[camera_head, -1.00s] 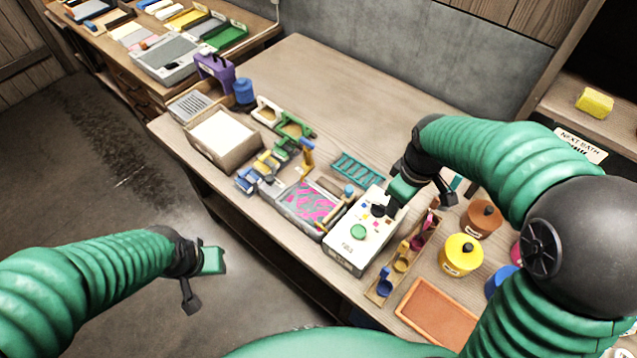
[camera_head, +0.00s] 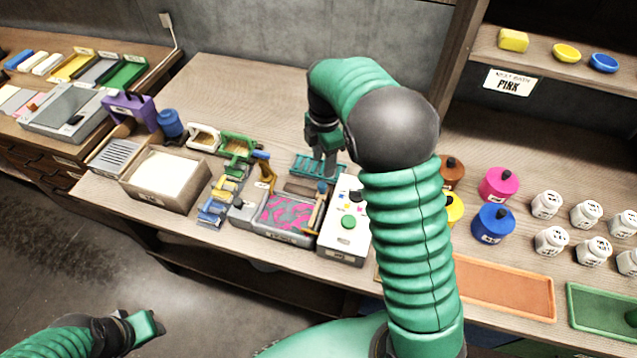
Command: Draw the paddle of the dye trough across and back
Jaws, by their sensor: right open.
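The dye trough (camera_head: 280,236) is a grey tray with pink and teal swirls, on the bench left of the white button box. The paddle (camera_head: 317,210), a wooden bar with a blue knob (camera_head: 322,187), lies across its right end. My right gripper (camera_head: 326,166) is open, pointing down just behind the paddle knob and over the teal rack. It looks empty; whether a fingertip touches the rack or knob I cannot tell. My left gripper (camera_head: 145,326) is low at the left front, over the floor and away from the bench; its jaw gap is unclear.
The white box (camera_head: 342,240) with a green button stands right of the trough. The teal rack (camera_head: 312,167) lies behind. Small clamps (camera_head: 222,200) and a filled tray (camera_head: 160,203) stand left. Dye pots (camera_head: 493,224) are at right, partly behind my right arm. The back bench is clear.

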